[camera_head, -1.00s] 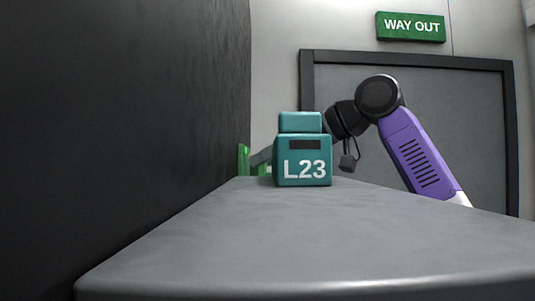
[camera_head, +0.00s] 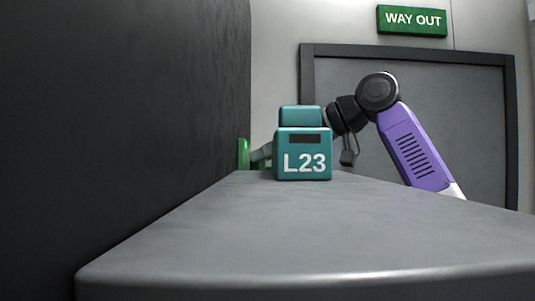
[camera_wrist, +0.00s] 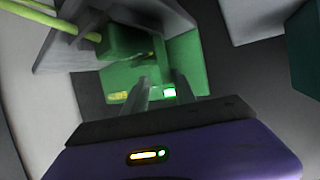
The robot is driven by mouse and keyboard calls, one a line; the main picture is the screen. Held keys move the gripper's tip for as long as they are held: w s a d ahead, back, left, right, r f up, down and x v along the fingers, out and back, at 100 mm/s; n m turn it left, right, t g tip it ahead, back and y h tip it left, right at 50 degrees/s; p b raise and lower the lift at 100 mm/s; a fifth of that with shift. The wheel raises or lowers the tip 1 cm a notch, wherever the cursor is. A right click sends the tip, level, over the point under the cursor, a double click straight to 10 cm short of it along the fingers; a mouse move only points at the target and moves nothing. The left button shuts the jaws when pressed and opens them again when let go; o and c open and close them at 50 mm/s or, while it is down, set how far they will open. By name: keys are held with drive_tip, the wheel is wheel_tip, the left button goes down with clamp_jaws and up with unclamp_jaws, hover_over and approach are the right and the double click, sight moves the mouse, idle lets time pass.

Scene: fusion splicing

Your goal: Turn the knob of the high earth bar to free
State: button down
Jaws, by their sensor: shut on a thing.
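The high earth bar appears in the wrist view as a green plate (camera_wrist: 193,75) with a green block (camera_wrist: 122,42) on it. A yellow mark and a bright green-white lit window show near the plate's lower edge. My gripper (camera_wrist: 160,82) has its two grey fingers close together against the green part and is shut on what appears to be the knob. The knob is mostly hidden between the fingers, so its pointer position cannot be read. In the head view only a green edge (camera_head: 243,154) of the bar shows; the teal L23 box hides my gripper.
A teal box marked L23 (camera_head: 304,157) stands on the grey bench top (camera_head: 300,235). A dark wall (camera_head: 120,120) runs along the left. A yellow-green cable (camera_wrist: 50,19) enters the green block. The front of the bench is clear.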

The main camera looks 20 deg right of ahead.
drive_tip(key=shift+w+d+r+n+g+y, duration=0.1)
drive_tip(key=shift+w+d+n+g+y, duration=0.1)
drive_tip(key=shift+n+g+y, duration=0.45)
drive_tip(key=shift+w+d+r+n+g+y, duration=0.15)
drive_tip(key=shift+n+g+y, duration=0.35)
drive_tip(key=shift+n, duration=0.25)
drive_tip(key=shift+w+d+r+n+g+y, duration=0.15)
drive_tip(key=shift+w+d+n+g+y, duration=0.15)
drive_tip(key=shift+n+g, duration=0.4)
drive_tip(key=shift+s+a+f+n+g+y, duration=0.15)
drive_tip(key=shift+f+n+g+y, duration=0.1)
drive_tip(key=shift+f+n+g, duration=0.25)
drive_tip(key=c, duration=1.3)
unclamp_jaws()
drive_tip(key=shift+r, duration=0.1)
drive_tip(key=shift+a, duration=0.1)
